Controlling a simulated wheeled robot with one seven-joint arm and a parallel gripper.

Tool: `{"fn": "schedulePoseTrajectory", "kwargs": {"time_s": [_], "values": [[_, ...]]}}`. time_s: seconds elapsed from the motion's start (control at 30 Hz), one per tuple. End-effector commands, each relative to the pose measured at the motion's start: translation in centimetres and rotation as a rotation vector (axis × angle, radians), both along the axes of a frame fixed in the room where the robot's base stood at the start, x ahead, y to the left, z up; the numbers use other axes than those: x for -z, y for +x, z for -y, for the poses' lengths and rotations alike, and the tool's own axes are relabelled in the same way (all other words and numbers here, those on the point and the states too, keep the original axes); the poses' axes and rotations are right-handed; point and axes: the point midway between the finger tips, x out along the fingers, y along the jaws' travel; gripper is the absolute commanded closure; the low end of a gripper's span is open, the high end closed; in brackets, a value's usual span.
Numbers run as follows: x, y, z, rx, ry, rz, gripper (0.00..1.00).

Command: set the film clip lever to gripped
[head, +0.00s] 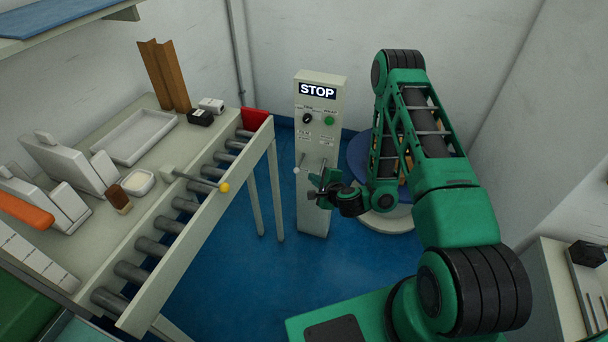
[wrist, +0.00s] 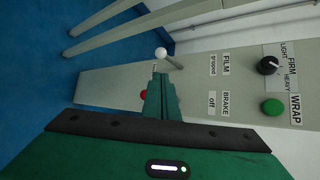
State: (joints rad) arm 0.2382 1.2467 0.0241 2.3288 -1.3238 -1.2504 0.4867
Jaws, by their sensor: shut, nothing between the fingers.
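The film clip lever (head: 297,169) is a thin rod with a white ball on the front of the pale control post (head: 314,143), at its left side. In the wrist view the white ball of the lever (wrist: 161,53) stands beyond my fingertips and above them in the picture, apart from them. My gripper (head: 316,191) is in front of the post, below and right of the ball. In the wrist view its fingers (wrist: 163,98) are shut and empty.
A red knob (wrist: 143,95), in line with the BRAKE label (wrist: 226,105), is partly hidden behind my fingers. A black dial (wrist: 268,65) and green button (wrist: 272,108) sit higher on the post. A roller conveyor (head: 200,185) stands left; a blue-topped turntable (head: 362,160) stands behind my arm.

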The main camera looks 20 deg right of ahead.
Motion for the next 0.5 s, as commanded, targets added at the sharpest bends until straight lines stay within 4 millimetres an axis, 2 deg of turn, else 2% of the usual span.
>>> {"fn": "schedulePoseTrajectory", "kwargs": {"time_s": [0.5], "values": [[0.9,1.6,-0.5,-0.003,-0.001,0.002,1.0]]}}
